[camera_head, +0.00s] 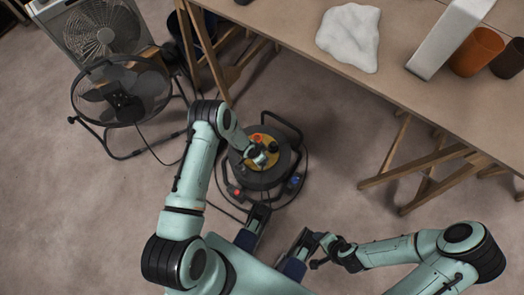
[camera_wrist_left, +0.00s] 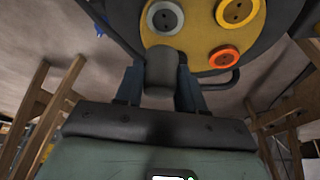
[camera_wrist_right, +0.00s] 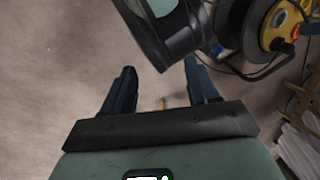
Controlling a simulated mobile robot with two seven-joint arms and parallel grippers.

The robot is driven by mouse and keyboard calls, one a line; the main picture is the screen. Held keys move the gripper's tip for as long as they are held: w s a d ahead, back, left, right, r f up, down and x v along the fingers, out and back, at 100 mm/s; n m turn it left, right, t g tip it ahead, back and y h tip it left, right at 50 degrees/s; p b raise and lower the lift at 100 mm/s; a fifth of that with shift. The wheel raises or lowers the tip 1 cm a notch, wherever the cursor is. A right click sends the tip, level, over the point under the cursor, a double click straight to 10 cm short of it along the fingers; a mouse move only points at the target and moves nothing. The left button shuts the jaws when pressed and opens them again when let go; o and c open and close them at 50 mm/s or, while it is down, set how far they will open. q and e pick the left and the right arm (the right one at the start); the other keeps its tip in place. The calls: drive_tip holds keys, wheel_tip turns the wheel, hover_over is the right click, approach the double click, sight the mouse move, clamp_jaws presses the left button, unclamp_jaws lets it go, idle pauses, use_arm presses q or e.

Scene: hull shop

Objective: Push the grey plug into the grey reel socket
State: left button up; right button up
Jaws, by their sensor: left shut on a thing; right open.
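The grey plug (camera_wrist_left: 160,70) is held between the fingers of my left gripper (camera_wrist_left: 161,88), its end towards the reel face. The grey reel socket (camera_wrist_left: 163,17) is a round ring on the reel's yellow face, just above the plug in the left wrist view. The socket is uncovered and the plug appears apart from it; the exact gap is unclear. In the head view my left gripper (camera_head: 259,159) is over the reel (camera_head: 262,178) and hides part of its face.
An orange socket (camera_wrist_left: 224,58) and a yellow socket (camera_wrist_left: 240,10) sit beside the grey one. A black cable lies around the reel. Fans (camera_head: 122,98) stand at left. A workbench (camera_head: 300,30) on trestles is at upper right. Floor between reel and trestles is clear.

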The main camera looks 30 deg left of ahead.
use_arm(q)
drive_tip(key=shift+f+b, duration=0.85)
drive_tip(key=shift+f, duration=0.65)
drive_tip(key=shift+f+b, duration=0.8)
drive_tip(key=shift+f, duration=0.5)
use_arm(e)
drive_tip(key=w+d+f+t+h, duration=0.1)
drive_tip(key=w+d+f, duration=0.1)
drive_tip(key=w, duration=0.3)
drive_tip(key=shift+w+d+f+t, duration=0.15)
drive_tip(key=shift+d+f+t, duration=0.2)
drive_tip(key=shift+f, duration=0.55)
drive_tip(key=shift+f, duration=0.25)
use_arm(q)
drive_tip(key=shift+f+b, duration=0.55)
drive_tip(key=shift+b, duration=0.05)
use_arm(e)
drive_tip(key=shift+f, duration=0.45)
use_arm(q)
drive_tip(key=o, duration=1.1)
drive_tip(key=shift+c, duration=0.2)
